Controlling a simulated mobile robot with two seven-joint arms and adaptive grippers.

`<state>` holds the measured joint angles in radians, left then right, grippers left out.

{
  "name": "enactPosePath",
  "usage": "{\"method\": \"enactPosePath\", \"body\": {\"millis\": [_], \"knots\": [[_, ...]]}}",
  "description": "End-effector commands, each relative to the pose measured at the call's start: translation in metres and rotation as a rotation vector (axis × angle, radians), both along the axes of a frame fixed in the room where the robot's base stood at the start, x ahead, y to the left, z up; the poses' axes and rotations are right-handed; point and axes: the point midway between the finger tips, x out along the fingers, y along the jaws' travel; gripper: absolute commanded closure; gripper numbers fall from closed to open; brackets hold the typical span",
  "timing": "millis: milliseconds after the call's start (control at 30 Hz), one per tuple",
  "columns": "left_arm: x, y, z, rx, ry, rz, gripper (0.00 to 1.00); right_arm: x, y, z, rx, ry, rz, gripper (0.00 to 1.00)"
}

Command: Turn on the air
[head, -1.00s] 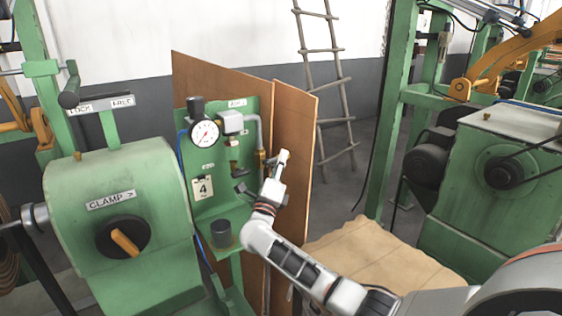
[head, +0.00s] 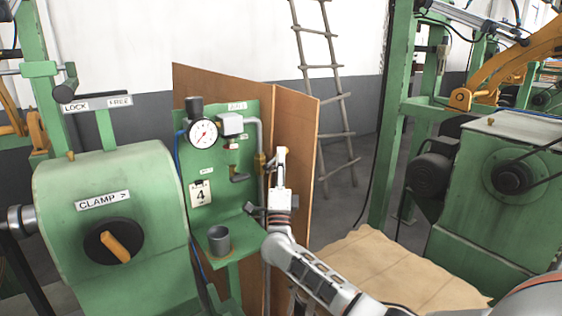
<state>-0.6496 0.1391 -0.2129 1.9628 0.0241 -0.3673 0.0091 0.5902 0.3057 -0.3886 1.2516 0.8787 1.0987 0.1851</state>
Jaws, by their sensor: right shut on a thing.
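The green air panel (head: 217,158) stands left of centre. My right gripper (head: 280,166) is beside this valve, reaching up from below. It is shut on what looks like the valve's handle (head: 281,150), of which only a small yellowish end shows. The fingers hide the rest, so the handle's angle is hard to tell. My left gripper is out of view.
A green machine with a CLAMP knob (head: 114,244) stands at the left. A grey cup (head: 219,240) sits on the panel's shelf. Brown boards (head: 296,130) stand close behind my right gripper. A ladder (head: 323,90) leans at the back. Another green machine (head: 500,190) is at the right.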

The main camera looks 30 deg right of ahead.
Motion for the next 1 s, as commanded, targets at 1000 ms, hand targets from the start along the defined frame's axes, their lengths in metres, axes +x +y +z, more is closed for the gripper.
{"method": "enactPosePath", "body": {"millis": [1000], "knots": [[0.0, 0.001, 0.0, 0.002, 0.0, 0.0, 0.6, 0.0, 0.001, 0.087, 0.004, -0.002, 0.001, 0.7]]}}
